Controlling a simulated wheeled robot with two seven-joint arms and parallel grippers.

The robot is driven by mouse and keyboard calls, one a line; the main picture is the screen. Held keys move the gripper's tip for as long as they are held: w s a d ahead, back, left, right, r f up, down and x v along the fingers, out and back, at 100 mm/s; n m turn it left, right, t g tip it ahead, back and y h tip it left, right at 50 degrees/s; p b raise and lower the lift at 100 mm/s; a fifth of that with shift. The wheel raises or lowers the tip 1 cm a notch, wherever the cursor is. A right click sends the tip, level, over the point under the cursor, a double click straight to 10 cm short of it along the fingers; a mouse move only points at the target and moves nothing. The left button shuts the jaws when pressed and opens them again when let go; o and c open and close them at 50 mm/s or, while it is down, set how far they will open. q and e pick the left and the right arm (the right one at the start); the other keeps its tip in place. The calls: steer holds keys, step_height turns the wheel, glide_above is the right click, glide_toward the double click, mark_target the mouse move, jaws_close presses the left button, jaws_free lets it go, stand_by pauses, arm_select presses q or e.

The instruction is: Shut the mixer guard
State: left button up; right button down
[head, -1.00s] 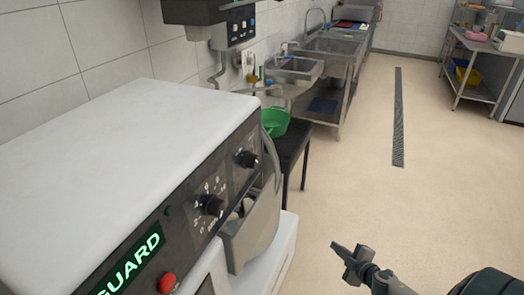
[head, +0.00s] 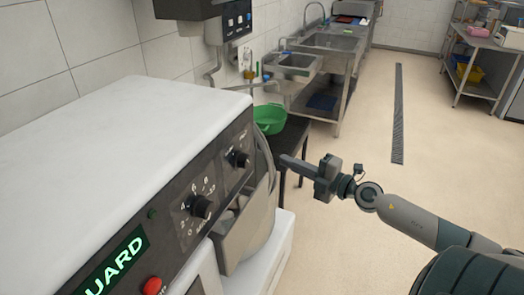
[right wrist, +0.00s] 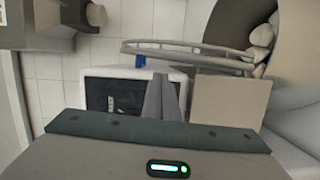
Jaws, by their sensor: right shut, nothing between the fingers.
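The mixer has a white top (head: 110,130) and a dark front panel with two knobs and a lit green display, partly cut off, reading "UARD". Its guard (head: 265,150) shows in the head view as a thin grey curved edge beside the panel. In the right wrist view the guard (right wrist: 190,55) is a curved barred rail reaching left from the bowl (right wrist: 220,20), which holds pale lumps. My right gripper (head: 284,160) is shut and empty, its fingertips pointing left close to the guard; contact cannot be told. My left gripper is out of view.
A green basin (head: 269,119) stands on a dark table (head: 290,135) behind the mixer. Steel sinks (head: 325,42) line the wall beyond. A red button (head: 153,286) is on the mixer front. The floor (head: 360,130) to the right is clear around a drain strip.

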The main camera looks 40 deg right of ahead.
mark_target(264, 150)
steer(key=shift+w, duration=0.2)
steer(key=shift+p+x, duration=1.75)
steer(key=shift+x, duration=3.05)
steer(key=shift+w+d, duration=0.1)
steer(key=shift+d, duration=0.05)
